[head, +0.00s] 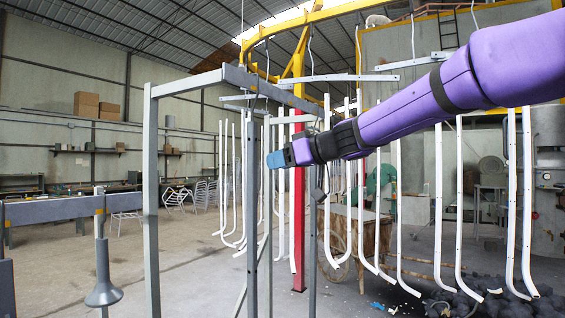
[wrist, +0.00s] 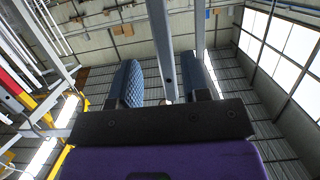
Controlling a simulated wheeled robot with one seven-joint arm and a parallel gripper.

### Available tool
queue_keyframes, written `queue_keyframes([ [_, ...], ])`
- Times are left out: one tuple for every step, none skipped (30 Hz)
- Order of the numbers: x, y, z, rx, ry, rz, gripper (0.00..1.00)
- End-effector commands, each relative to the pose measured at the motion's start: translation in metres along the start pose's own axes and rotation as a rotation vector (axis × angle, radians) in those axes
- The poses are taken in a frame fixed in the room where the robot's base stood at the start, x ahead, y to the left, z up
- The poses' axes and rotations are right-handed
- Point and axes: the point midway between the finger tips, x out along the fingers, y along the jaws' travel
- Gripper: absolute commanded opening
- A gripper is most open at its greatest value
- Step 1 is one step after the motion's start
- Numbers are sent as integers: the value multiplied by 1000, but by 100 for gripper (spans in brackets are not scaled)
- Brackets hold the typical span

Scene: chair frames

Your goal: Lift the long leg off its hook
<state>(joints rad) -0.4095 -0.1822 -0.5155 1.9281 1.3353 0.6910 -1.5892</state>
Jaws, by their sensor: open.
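A long, straight grey leg (head: 252,215) hangs upright beneath the grey rack (head: 190,84); I cannot make out its hook. My gripper (head: 275,159) is at the end of the purple arm, to the right of the leg's upper part in the head view. In the wrist view, its two blue padded fingers (wrist: 162,84) are apart, with nothing clamped between them. A grey bar with a small hole, which looks like the leg (wrist: 161,45), appears between the fingers there. I cannot tell its depth between them.
Several white bent tubes (head: 438,190) hang behind and right of my gripper. A red post (head: 299,220) stands behind. The grey rack's left post (head: 151,200) is near, and a grey beam (head: 55,209) lies at left. Floor between is open.

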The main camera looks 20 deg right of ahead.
Motion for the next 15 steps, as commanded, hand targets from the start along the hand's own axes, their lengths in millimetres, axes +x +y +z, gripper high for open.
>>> queue_keyframes([
  [2, 0, 0, 0, 0, -1, 43],
  [4, 0, 0, 0, -1, -1, 43],
  [6, 0, 0, 0, -1, -1, 43],
  [8, -1, 0, 0, -2, -2, 43],
  [11, -1, 0, 0, -2, -2, 43],
  [15, -1, 1, 0, -3, -2, 43],
  [18, -1, 1, 0, -3, -2, 43],
  [21, -1, 1, 1, -3, -2, 43],
  [26, -1, 1, 0, -3, -2, 43],
  [29, -1, 1, 0, -4, -3, 43],
  [33, -1, 1, 1, -4, -3, 43],
  [38, -1, 1, 1, -4, -3, 43],
  [42, -1, 1, 1, -3, -3, 43],
  [46, -1, 1, 1, -4, -3, 43],
  [51, -1, 1, 0, -4, -3, 43],
])
